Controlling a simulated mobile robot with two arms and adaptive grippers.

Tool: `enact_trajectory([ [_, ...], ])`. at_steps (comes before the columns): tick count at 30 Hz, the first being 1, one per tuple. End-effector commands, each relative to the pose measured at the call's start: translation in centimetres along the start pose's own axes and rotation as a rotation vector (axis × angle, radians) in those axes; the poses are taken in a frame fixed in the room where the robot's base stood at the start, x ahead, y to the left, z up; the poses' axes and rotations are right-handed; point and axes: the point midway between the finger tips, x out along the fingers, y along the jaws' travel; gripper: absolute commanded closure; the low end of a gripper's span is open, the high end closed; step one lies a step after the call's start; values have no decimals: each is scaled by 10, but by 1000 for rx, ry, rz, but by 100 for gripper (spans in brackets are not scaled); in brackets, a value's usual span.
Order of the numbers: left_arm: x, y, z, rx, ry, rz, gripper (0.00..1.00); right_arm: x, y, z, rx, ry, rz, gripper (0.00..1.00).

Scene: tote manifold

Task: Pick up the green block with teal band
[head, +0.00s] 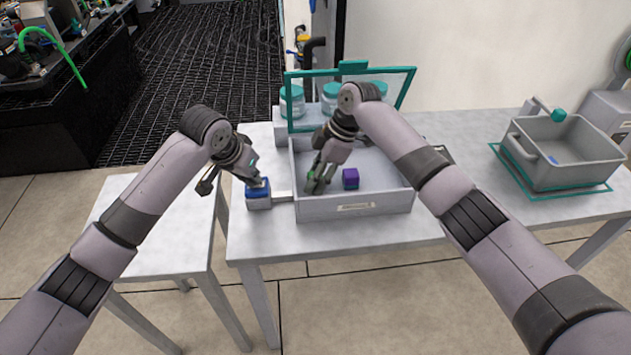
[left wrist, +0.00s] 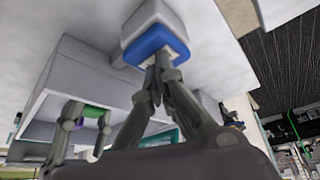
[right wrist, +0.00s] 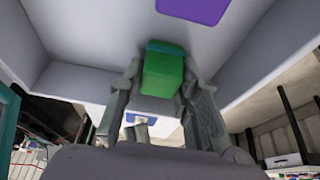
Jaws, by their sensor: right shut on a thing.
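The green block with teal band (right wrist: 162,75) is between the two fingers of my right gripper (right wrist: 160,95) in the right wrist view, its teal band at the top edge in that picture. In the head view my right gripper (head: 319,182) reaches down inside the grey tote (head: 355,207), and its fingers hide most of the block. The left wrist view also shows the green block (left wrist: 96,112) between those fingers. My left gripper (left wrist: 160,76) has its fingers together, with tips at the blue top (left wrist: 155,44) of a small grey box left of the tote.
A purple block (head: 350,178) lies in the tote, right of my right gripper. The tote's teal-framed lid (head: 402,88) stands open, with several teal-lidded jars behind it. Another grey bin (head: 570,165) stands at the right on the table.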

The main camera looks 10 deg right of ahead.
Motion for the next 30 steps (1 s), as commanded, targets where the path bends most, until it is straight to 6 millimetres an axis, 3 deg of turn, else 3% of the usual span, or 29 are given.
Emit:
enact_trajectory([
  [4, 1, 0, 1, 0, -2, 1, 100, 0, 0, 0, 0, 0, 1, 98],
  [13, 1, 0, 1, 0, -2, 1, 100, -7, 1, -3, -1, 1, 2, 98],
  [24, 1, 0, 1, 0, -2, 1, 100, -71, 0, -30, -2, 1, 3, 98],
  [30, 1, 0, 1, 0, -2, 1, 100, -95, 1, -40, -1, 1, 2, 98],
])
